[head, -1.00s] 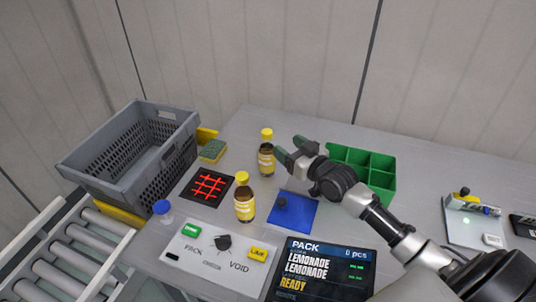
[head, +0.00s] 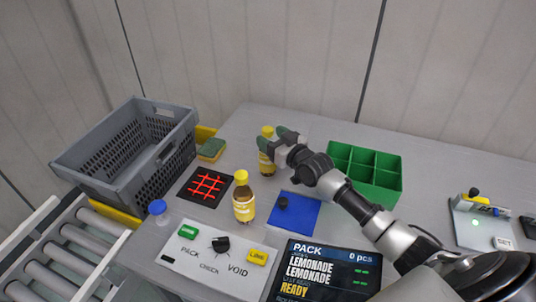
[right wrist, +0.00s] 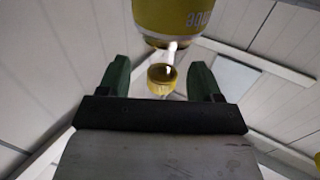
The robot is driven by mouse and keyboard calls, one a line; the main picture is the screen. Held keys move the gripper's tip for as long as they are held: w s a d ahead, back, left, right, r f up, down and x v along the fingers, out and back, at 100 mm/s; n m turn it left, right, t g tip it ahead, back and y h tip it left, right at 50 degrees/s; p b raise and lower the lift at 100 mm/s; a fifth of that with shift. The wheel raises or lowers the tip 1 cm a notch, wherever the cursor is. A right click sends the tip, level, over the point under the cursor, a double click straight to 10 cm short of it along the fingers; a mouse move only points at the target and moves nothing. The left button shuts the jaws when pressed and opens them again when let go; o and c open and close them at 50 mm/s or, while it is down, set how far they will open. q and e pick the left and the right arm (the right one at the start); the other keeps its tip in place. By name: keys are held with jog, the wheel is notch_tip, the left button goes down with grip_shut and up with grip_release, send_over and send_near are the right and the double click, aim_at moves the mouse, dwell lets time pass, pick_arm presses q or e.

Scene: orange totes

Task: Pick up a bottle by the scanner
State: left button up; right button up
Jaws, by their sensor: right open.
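Two brown bottles with yellow caps and yellow labels stand upright on the table near the scanner, a black pad with glowing red lines (head: 206,188). The rear bottle (head: 266,164) is right of and behind the pad; the front bottle (head: 244,206) is to its right. My right gripper (head: 275,138) is open at the top of the rear bottle, its green fingertips partly covering the upper part. In the right wrist view a yellow cap (right wrist: 162,76) shows between the open fingers (right wrist: 160,80), with a yellow label above it. My left gripper is not in view.
A grey crate (head: 98,180) stands at left by a roller conveyor (head: 62,262). A green divided box (head: 392,195) is right of my gripper. A blue mat (head: 300,212), a PACK/VOID panel (head: 205,260) and a screen (head: 345,255) lie in front.

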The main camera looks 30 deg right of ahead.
aim_at(263, 132)
jog(key=x, duration=0.3)
jog(key=shift+w+a, duration=0.25)
jog(key=shift+w, duration=0.1)
grip_shut()
